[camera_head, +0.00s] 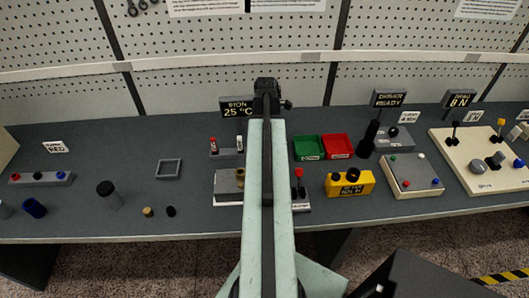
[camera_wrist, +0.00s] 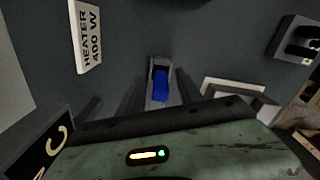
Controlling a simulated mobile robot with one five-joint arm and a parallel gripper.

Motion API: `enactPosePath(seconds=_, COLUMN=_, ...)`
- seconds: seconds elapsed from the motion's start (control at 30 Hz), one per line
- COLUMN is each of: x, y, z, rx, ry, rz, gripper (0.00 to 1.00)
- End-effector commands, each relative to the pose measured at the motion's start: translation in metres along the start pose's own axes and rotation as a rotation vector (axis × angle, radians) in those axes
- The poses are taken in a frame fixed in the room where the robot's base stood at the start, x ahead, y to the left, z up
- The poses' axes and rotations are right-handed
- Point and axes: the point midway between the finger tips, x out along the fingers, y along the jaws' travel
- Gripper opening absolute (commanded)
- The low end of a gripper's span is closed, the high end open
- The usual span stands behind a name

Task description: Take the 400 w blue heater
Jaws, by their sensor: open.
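A blue heater block (camera_wrist: 160,84) sits in a narrow grey holder in the wrist view. A white label reading "HEATER 400 W" (camera_wrist: 86,36) lies to its upper left. My gripper (camera_wrist: 157,82) is open, with its dark fingers on either side of the blue block. I cannot tell whether the fingers touch it. In the head view my gripper (camera_head: 267,92) is at the far end of my arm, near the back of the bench. The heater is not visible there, likely hidden by my arm.
A sign reading 25 °C (camera_head: 238,107) stands left of my gripper. A green tray (camera_head: 308,147) and a red tray (camera_head: 338,146) lie to the right, with a yellow block (camera_head: 350,184) in front. A pale rack (camera_wrist: 296,40) with dark items is at the wrist view's upper right.

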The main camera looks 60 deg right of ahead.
Motion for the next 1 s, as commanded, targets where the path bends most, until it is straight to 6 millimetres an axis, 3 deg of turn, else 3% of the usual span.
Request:
enactPosePath(seconds=0.2, x=0.0, y=0.0, z=0.0, rx=0.0, ry=0.0, rz=0.0, gripper=0.4)
enactPosePath(seconds=0.33, x=0.0, y=0.0, z=-0.001, rx=-0.001, ry=0.0, rz=0.0, gripper=0.04)
enactPosePath(seconds=0.37, x=0.0, y=0.0, z=-0.001, rx=-0.001, ry=0.0, rz=0.0, gripper=0.0)
enactPosePath(seconds=0.77, x=-0.006, y=0.0, z=-0.001, rx=-0.001, ry=0.0, rz=0.0, gripper=0.0)
enactPosePath(seconds=1.0, x=-0.048, y=0.001, z=-0.001, rx=-0.002, ry=0.0, rz=0.0, gripper=0.0)
